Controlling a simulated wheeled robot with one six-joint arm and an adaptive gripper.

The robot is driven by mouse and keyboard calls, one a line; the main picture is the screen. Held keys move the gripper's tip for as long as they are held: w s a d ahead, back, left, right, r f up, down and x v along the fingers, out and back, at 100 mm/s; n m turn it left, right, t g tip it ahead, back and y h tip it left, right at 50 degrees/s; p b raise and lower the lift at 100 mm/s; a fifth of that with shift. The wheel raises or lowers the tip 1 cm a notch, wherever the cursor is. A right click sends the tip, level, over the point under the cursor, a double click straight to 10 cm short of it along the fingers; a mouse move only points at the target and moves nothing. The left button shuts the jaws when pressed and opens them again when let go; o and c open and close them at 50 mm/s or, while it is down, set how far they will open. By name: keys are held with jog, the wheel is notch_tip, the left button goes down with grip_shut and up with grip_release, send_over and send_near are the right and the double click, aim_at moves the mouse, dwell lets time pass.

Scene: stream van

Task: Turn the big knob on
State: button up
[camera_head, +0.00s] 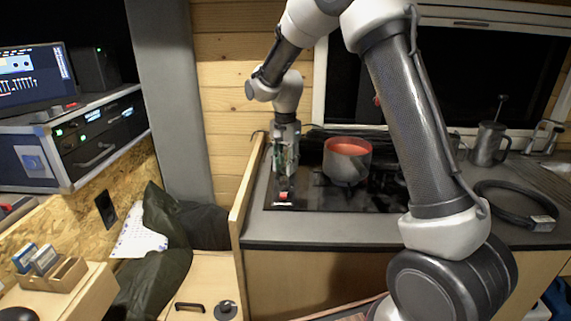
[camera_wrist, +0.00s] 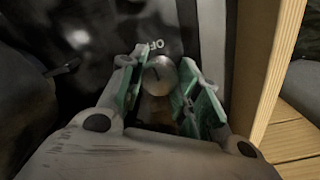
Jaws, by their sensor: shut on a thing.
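The big knob (camera_wrist: 159,76) is a round, silver-grey knob with a short dark mark on its face. It sits on a black glossy panel, with white "OFF" lettering just beyond it in the wrist view. My gripper (camera_wrist: 162,92) points down at it, its green-padded fingers on either side of the knob and shut on it. In the head view, my gripper (camera_head: 284,182) is at the left end of the black cooktop (camera_head: 325,203). The knob cannot be made out there behind the fingers.
A grey pot with a red inside (camera_head: 346,162) stands on the cooktop close to the right of my gripper. A wooden edge panel (camera_head: 246,186) rises just left of it. A kettle-like metal jug (camera_head: 489,146) and a black ring (camera_head: 515,204) are further right on the counter.

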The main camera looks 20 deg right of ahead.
aim_at(285, 164)
jog(key=n, duration=1.2)
jog(key=shift+w+n, duration=0.1)
jog(key=shift+n, duration=2)
jog(key=shift+r, duration=0.1)
jog(key=o, duration=1)
notch_tip(285, 164, up, 12)
